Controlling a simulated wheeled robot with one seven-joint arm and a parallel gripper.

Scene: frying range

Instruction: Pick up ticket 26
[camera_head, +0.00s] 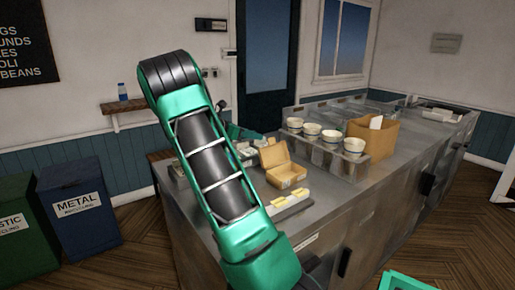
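No ticket's number is readable, so I cannot tell which one is ticket 26. My green and black arm rises across the middle of the view and hides part of the counter. A teal piece shows behind the arm; I cannot tell whether it is part of my arm. My gripper's fingers cannot be made out.
An open cardboard box (281,169) stands beside the slips. Several bowls (312,130) stand on a raised metal shelf behind. A blue metal-recycling bin (79,205) and a green bin (24,225) stand at left. A bottle (122,92) stands on a wall shelf.

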